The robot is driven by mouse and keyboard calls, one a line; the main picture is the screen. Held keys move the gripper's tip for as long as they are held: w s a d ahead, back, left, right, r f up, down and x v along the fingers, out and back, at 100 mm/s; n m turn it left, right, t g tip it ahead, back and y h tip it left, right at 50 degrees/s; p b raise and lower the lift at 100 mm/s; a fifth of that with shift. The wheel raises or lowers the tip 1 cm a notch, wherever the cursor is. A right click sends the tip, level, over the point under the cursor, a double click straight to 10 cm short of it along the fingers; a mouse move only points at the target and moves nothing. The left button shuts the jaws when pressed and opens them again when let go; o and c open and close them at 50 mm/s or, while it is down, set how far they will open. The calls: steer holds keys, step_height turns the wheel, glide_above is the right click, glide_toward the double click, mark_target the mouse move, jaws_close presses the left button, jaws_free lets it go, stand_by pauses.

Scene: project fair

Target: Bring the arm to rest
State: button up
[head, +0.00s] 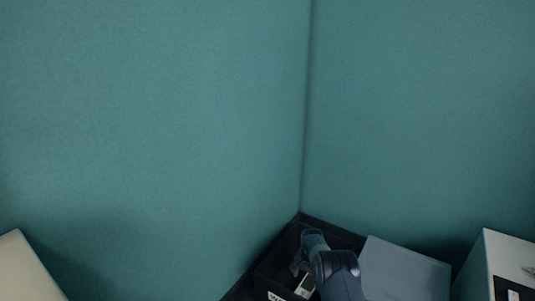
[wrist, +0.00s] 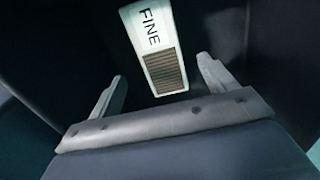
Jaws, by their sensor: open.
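My gripper (wrist: 160,70) is open in the wrist view, its two pale fingers spread apart. A white block marked "FINE" with a brown ribbed patch (wrist: 153,45) shows in the gap between the fingers and beyond them, against a dark surface. Neither finger appears to touch it. In the head view my arm reaches from the bottom edge into a dark area in the corner, with my gripper (head: 298,264) low at its end. A small pale item (head: 305,286) shows just below it; I cannot tell for sure whether it is the same block.
Teal panels (head: 150,130) meet in a corner behind the arm. A grey-blue box or board (head: 405,272) stands close to the right of my arm. A pale box (head: 510,262) is at far right, and a pale edge (head: 25,270) at far left.

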step_height(320, 180, up, 8)
steer(key=p, duration=0.2)
step_height(320, 180, down, 14)
steer(key=b, duration=0.5)
steer(key=shift+f, duration=0.25)
step_height(320, 180, up, 13)
steer(key=p, duration=0.6)
step_height(320, 180, up, 24)
steer(key=n+p, duration=0.3)
steer(key=p, duration=1.3)
glide_above(306, 288)
steer(key=s, duration=0.8)
steer(key=shift+s+d+r, duration=0.2)
steer(key=shift+d+r, duration=0.15)
steer(key=shift+r, duration=0.4)
